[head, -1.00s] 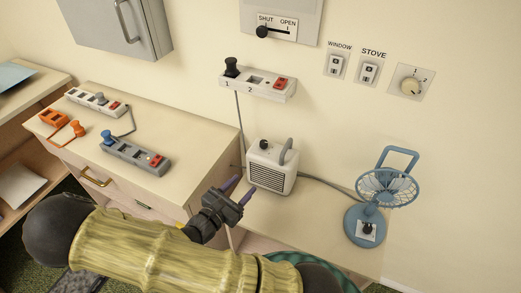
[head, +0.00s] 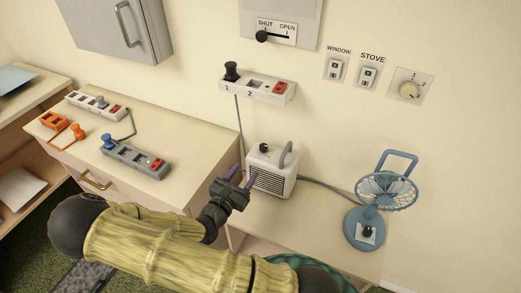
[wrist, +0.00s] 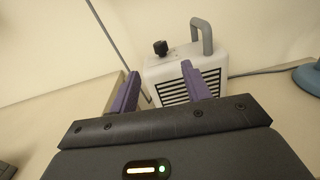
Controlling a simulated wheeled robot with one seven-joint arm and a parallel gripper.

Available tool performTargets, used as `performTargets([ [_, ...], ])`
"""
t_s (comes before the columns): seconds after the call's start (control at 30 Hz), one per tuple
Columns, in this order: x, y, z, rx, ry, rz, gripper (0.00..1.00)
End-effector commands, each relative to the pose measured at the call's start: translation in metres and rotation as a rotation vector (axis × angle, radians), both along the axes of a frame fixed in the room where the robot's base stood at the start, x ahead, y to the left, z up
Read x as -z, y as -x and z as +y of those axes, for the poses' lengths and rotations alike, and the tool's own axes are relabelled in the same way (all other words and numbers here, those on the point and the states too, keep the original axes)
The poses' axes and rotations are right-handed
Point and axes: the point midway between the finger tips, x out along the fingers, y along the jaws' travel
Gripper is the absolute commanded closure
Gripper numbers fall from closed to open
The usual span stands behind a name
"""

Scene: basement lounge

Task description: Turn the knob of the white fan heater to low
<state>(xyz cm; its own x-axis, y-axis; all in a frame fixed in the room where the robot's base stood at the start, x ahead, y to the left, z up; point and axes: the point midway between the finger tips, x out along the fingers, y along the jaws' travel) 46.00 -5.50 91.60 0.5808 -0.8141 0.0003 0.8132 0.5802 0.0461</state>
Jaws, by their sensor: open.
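The white fan heater (head: 268,172) stands on the low shelf against the wall, with a dark front grille and a grey handle on top. Its black knob (head: 264,148) is on the top, left of the handle; its setting is too small to read. In the wrist view the heater (wrist: 165,72) is just ahead and the knob (wrist: 160,47) shows at its top left. My gripper (head: 241,176) is open and empty, just left of and in front of the heater. Its purple fingers (wrist: 160,84) point towards the heater, below knob height in the picture.
A blue fan (head: 366,222) stands to the right on the same surface. A wall power strip (head: 262,90) with a black plug hangs above the heater. A drawer cabinet (head: 190,165) with power strips on top is at left.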

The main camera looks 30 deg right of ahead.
Motion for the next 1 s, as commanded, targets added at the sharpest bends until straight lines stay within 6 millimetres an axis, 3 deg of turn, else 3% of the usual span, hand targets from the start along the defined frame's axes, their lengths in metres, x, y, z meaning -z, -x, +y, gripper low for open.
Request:
performTargets([
  [0.6, 0.0, -0.06, -0.085, 0.002, -0.001, 0.001, 0.52],
  [1.0, 0.0, -0.065, -0.091, 0.0, 0.0, 0.001, 0.52],
])
